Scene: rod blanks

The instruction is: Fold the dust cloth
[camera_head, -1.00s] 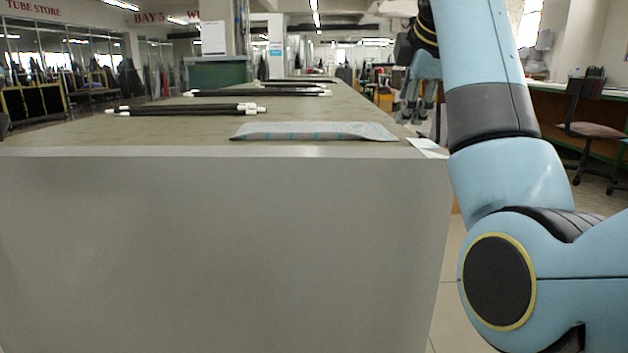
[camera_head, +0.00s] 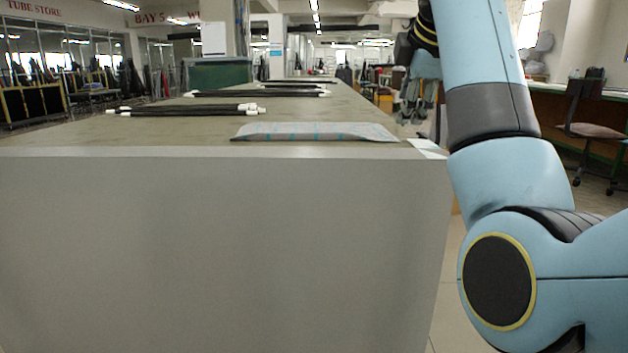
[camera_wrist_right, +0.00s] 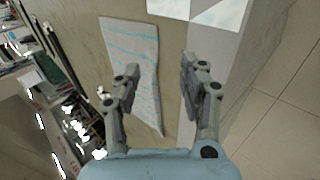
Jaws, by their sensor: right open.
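The dust cloth (camera_head: 315,132) is grey-white with light blue stripes. It lies on the bench top near the front edge, right of centre in the head view. My right gripper (camera_head: 416,112) hangs beyond and to the right of the cloth, near the bench's right side. In the right wrist view the right gripper (camera_wrist_right: 156,90) is open, with nothing between its fingers. It is apart from the cloth in the head view. My left gripper is not in view.
The long bench (camera_head: 200,130) bears black rods with white ends (camera_head: 190,109) at left and more rods (camera_head: 258,93) farther back. A green box (camera_head: 218,72) stands behind. A white card (camera_head: 427,147) lies at the right front corner. A chair (camera_head: 590,125) stands right.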

